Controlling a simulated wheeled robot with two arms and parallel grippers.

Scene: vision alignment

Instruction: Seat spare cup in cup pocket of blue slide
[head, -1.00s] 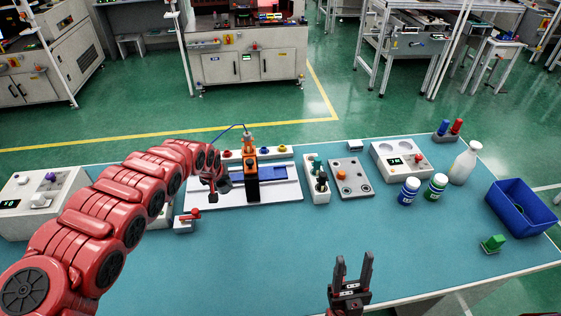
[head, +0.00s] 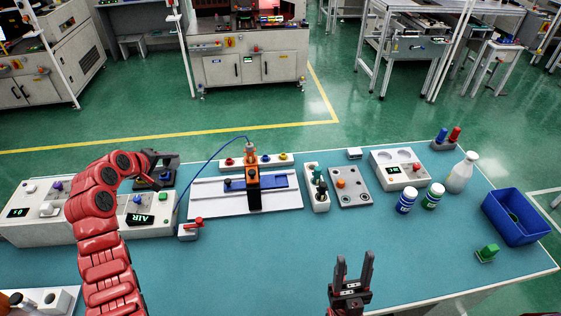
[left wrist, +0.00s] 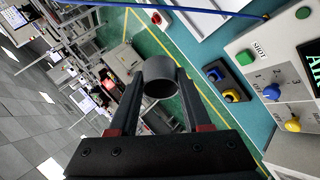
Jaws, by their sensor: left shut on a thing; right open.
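My left gripper (head: 166,158) is above the back left of the table, to the left of the slide fixture. In the left wrist view it is shut on a dark grey hollow cup (left wrist: 161,80), held between the fingertips. The blue slide (head: 276,181) lies on a white plate (head: 222,203), with an orange and black bridge (head: 252,174) across it. The left gripper is clear of the slide. The cup pocket cannot be made out. My right gripper (head: 353,264) is open and empty over the front of the table.
A control box marked AIR (head: 150,222) stands below the left arm; a blue hose (head: 207,163) arches to the bridge. A white block with a red lever (head: 190,232) sits before the plate. Bottles and a blue bin (head: 520,232) are at right. The front middle is clear.

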